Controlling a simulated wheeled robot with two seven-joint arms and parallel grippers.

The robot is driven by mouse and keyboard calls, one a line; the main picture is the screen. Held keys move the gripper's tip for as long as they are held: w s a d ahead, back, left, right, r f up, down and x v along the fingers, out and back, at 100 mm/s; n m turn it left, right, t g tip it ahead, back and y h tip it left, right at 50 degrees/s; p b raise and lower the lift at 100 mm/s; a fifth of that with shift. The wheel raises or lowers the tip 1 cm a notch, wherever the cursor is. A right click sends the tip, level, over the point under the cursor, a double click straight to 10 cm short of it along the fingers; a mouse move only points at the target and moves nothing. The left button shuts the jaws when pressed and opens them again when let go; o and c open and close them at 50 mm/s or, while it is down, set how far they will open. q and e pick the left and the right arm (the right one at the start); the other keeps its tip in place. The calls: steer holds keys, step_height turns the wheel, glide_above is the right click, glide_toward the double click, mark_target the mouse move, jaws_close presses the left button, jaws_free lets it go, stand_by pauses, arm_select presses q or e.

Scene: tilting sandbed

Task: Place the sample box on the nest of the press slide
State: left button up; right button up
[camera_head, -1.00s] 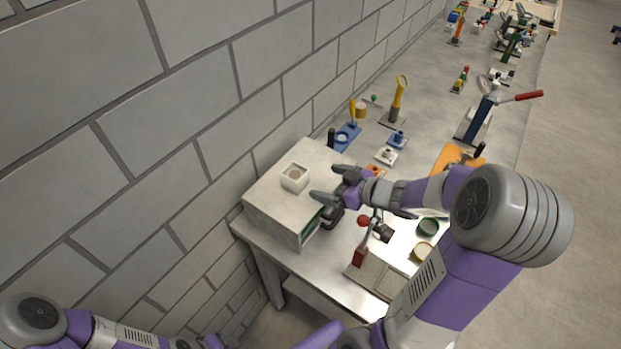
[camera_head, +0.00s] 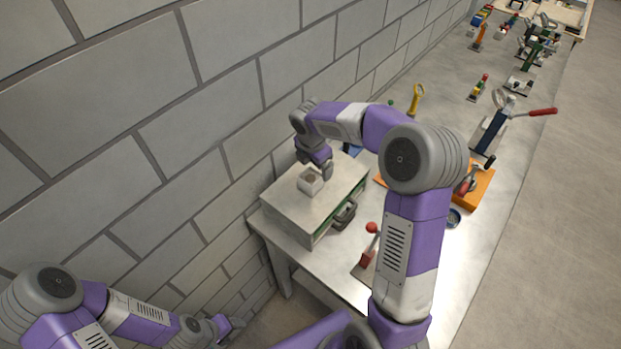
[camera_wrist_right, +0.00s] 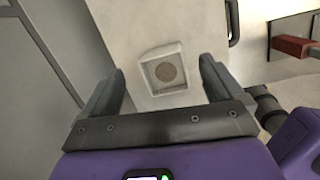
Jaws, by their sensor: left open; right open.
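The sample box, a small white open box (camera_head: 310,183) with a round brown fill, stands upright on top of the grey drawer cabinet (camera_head: 290,205) by the wall. My right gripper (camera_head: 314,168) is open and points down just above the box. In the right wrist view the box (camera_wrist_right: 146,76) lies between and beyond the open fingers (camera_wrist_right: 162,72); contact cannot be seen. My left gripper (camera_head: 226,325) is open and empty, low at the left, away from the bench. A dark blue lever press (camera_head: 490,135) with a red handle stands farther along the bench; its slide nest cannot be made out.
The cabinet's front has a dark handle (camera_head: 345,214). A red-knobbed lever (camera_head: 370,245) stands on the bench in front of it. An orange board (camera_head: 472,192) with a tool lies near the press. The block wall is close behind the cabinet. My right arm hides much of the bench.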

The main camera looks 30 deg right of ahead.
mark_target(311, 179)
steer(key=shift+n+g+y, duration=0.3)
steer(key=shift+n+g, duration=0.2)
steer(key=shift+n, duration=0.3)
steer(key=f, duration=0.4)
steer(key=a+f, duration=0.1)
steer(key=f, duration=0.1)
steer(key=shift+a+f+p, duration=0.1)
steer(key=shift+f+p, duration=0.2)
steer(key=shift+f, duration=0.1)
steer(key=shift+c, duration=0.2)
steer(key=c, duration=1.3)
